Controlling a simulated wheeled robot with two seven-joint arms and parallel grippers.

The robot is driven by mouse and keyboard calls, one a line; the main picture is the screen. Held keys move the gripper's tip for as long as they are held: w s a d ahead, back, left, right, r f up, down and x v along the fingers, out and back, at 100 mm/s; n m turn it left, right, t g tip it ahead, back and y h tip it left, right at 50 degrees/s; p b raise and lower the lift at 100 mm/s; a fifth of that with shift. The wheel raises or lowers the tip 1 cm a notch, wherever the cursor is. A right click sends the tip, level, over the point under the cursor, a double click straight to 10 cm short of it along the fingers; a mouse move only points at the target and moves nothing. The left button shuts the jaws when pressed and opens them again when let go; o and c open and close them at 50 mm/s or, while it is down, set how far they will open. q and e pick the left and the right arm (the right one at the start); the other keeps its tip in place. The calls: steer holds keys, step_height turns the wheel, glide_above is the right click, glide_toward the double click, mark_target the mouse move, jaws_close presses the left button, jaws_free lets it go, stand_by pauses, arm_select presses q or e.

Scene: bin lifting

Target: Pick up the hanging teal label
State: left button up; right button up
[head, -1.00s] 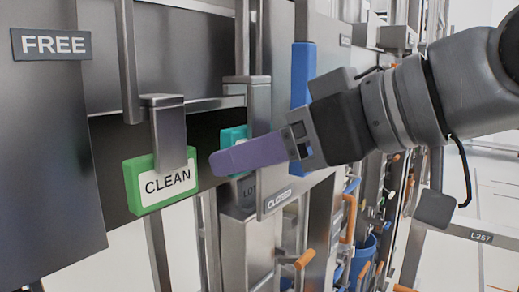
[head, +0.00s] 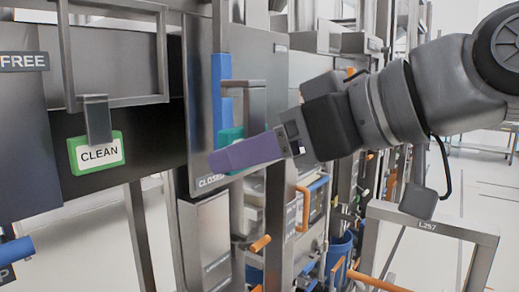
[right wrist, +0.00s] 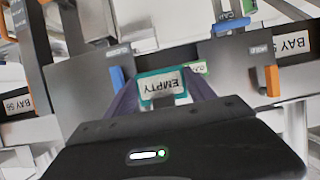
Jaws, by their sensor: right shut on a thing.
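The teal label (right wrist: 170,86) reads EMPTY upside down in the right wrist view. It sits between the two purple fingers of my right gripper (right wrist: 163,92), which is shut on it. In the head view only part of the teal label (head: 231,135) shows behind the fingers of the right gripper (head: 245,153); the rest is hidden. It appears in front of the panel marked CLOSED. My left gripper is not in view.
A green CLEAN label (head: 97,153) hangs at left on a metal hook. A FREE plate (head: 24,61) is further left. A blue bar (head: 221,95) and orange handles (head: 303,210) lie beside and below the gripper. Open floor shows at right.

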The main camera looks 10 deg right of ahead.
steer(key=shift+r, duration=0.2)
stand_by(0.6)
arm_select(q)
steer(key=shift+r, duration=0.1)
arm_select(e)
steer(key=shift+r, duration=0.2)
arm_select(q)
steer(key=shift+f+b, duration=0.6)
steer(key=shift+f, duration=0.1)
arm_select(e)
steer(key=s+d, duration=0.4)
steer(key=s, duration=0.1)
steer(key=shift+s+d, duration=0.15)
steer(key=shift+d, duration=0.1)
